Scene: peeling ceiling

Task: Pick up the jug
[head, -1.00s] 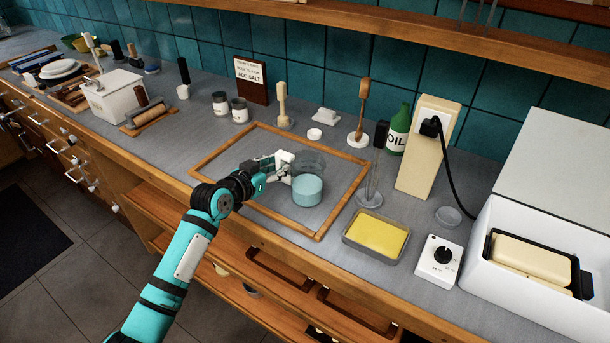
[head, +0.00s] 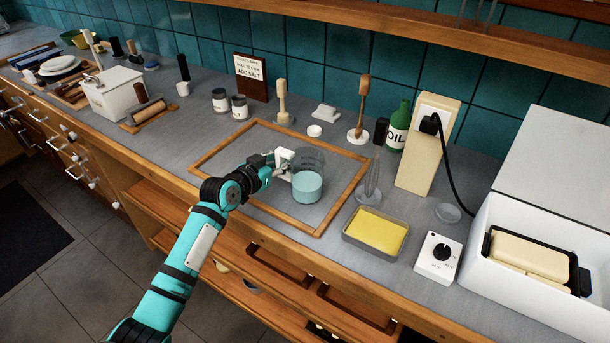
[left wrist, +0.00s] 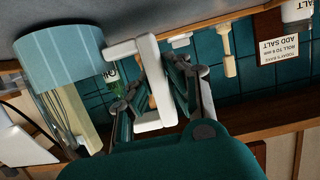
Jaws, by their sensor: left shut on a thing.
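The jug (head: 307,188) is a clear vessel holding pale blue liquid. It is upright within the wooden-framed area on the grey counter; I cannot tell whether its base touches the surface. My left gripper (head: 280,163) comes from its left side and is shut on the jug's white handle. In the left wrist view, which is upside down, the jug (left wrist: 62,62) is at upper left and the white handle is between the fingers (left wrist: 152,95). My right gripper is not in view.
A yellow sponge-like block in a grey tray (head: 347,240), a whisk (head: 374,175) and a white dial box (head: 437,258) stand to the right. A green oil bottle (head: 397,128) and a brush (head: 360,110) stand behind. The framed area left of the jug is clear.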

